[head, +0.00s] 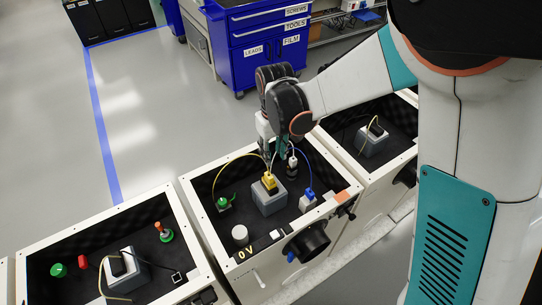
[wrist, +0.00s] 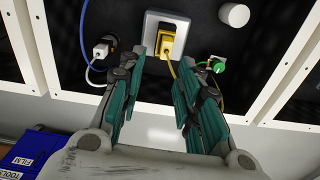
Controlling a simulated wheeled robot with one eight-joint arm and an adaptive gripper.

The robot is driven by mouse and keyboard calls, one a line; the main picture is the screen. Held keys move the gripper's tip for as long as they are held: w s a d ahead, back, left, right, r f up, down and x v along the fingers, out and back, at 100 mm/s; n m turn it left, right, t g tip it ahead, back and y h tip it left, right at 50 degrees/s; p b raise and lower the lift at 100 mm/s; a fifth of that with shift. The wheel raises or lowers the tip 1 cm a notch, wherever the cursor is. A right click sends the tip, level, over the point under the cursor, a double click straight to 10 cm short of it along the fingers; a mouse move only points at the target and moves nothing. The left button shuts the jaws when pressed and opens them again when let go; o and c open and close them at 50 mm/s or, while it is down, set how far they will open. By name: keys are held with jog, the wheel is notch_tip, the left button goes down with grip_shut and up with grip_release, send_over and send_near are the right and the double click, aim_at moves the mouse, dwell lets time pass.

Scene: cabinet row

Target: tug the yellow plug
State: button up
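The yellow plug (head: 269,182) sits upright in a grey socket block (head: 268,203) in the middle open-topped cabinet. In the wrist view the yellow plug (wrist: 166,42) lies just beyond my fingertips, centred roughly between them, on the grey block (wrist: 184,22). Its yellow cord runs down between the fingers and over to a green plug (wrist: 219,65). My gripper (head: 268,162) points down above the yellow plug. In the wrist view my gripper (wrist: 158,68) has its two fingers apart with only the cord seen between them. Contact with the plug cannot be told.
A blue plug (head: 308,196) and a white knob (head: 239,232) share the cabinet. Its white rim (head: 207,232) encloses them. Similar cabinets stand on both sides.

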aim_at(269, 175)
jog(key=shift+n, duration=0.3)
jog(key=f+b, duration=0.2)
jog(key=f, duration=0.1)
jog(key=a+f+b, duration=0.1)
jog(key=f+b, duration=0.1)
jog(key=f, duration=0.2)
jog(key=f+b, duration=0.2)
jog(key=f, duration=0.2)
jog(key=shift+a+b, duration=0.2)
jog(key=shift+b, duration=0.2)
jog(key=shift+c, duration=0.4)
grip_shut()
jog(key=shift+r, duration=0.2)
dwell(2.6)
jog(key=shift+s+f+b, duration=0.1)
jog(key=shift+f+b, duration=0.15)
jog(key=shift+b, duration=0.15)
dwell(0.6)
